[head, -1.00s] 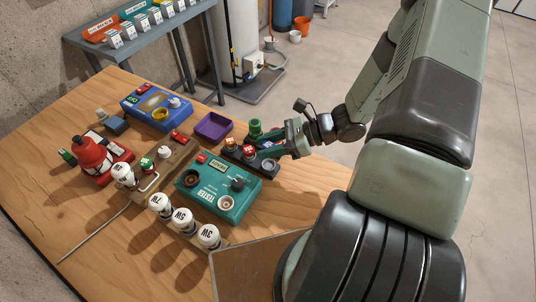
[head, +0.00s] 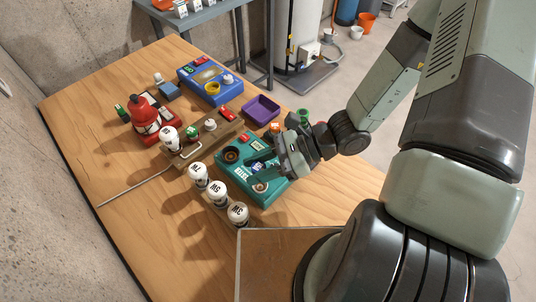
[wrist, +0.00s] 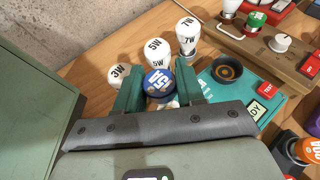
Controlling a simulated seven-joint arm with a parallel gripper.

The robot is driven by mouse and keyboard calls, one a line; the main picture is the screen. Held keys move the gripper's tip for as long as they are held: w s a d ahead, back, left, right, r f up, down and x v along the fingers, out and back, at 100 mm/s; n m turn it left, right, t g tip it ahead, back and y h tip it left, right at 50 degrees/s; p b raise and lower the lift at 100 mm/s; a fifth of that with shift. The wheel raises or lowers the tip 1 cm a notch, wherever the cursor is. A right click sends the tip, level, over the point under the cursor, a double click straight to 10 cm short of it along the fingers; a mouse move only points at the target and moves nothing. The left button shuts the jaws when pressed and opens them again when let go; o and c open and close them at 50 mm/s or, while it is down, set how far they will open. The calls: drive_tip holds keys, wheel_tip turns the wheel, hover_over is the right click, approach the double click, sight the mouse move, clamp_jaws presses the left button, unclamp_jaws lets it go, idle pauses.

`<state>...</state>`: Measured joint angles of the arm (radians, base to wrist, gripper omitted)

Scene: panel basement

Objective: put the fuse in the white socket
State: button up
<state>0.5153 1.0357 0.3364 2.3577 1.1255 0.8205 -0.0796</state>
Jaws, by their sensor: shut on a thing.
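My gripper (head: 264,175) is over the near right part of the teal tester (head: 228,171). In the wrist view its two green fingers (wrist: 158,88) are shut on a fuse with a round blue top (wrist: 158,80), marked 15A. The pale ring of the white socket (head: 260,188) shows on the tester, right by the fingertips and partly covered by them. White shows just below the fuse top in the wrist view; I cannot tell whether it is fuse body or socket. A dark socket (wrist: 227,70) on the tester is empty and stands apart to the right.
White bulbs (wrist: 157,50) marked in watts stand in a row close beside the tester. Behind it are a purple tray (head: 262,109), a blue device (head: 208,84) and a wooden board with a handle (head: 197,146). An orange fuse (wrist: 312,150) is at the wrist view's right edge.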

sight(260, 187)
drive_tip(key=shift+f, duration=2.55)
drive_tip(key=shift+f, duration=0.55)
drive_tip(key=o, duration=0.8)
drive_tip(key=shift+c, duration=0.2)
drive_tip(key=v, duration=1.1)
